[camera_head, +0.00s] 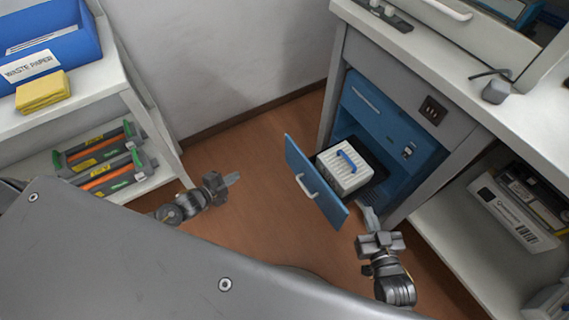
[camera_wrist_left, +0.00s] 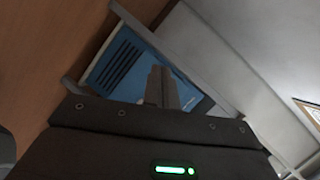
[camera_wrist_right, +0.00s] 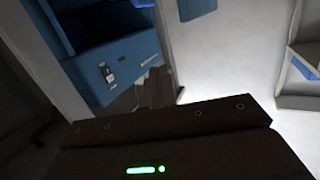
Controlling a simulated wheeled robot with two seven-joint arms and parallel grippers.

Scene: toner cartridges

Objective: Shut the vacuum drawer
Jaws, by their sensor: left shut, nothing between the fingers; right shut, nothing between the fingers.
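The vacuum drawer (camera_head: 318,187) is blue with a light bar handle and stands pulled out of the blue unit (camera_head: 378,125) under the counter. A white ribbed box with a blue handle (camera_head: 344,170) sits in it. My right gripper (camera_head: 368,218) is shut and empty, close to the right end of the drawer front; I cannot tell whether it touches. My left gripper (camera_head: 232,179) is shut and empty, left of the drawer and apart from it. The blue unit also shows in the left wrist view (camera_wrist_left: 122,68) and the right wrist view (camera_wrist_right: 100,62).
A shelf at left holds a blue waste paper bin (camera_head: 50,45), a yellow cloth stack (camera_head: 42,91) and toner cartridges (camera_head: 100,160). A lower shelf at right holds a labelled box (camera_head: 512,212). The brown floor (camera_head: 255,220) between the grippers is clear.

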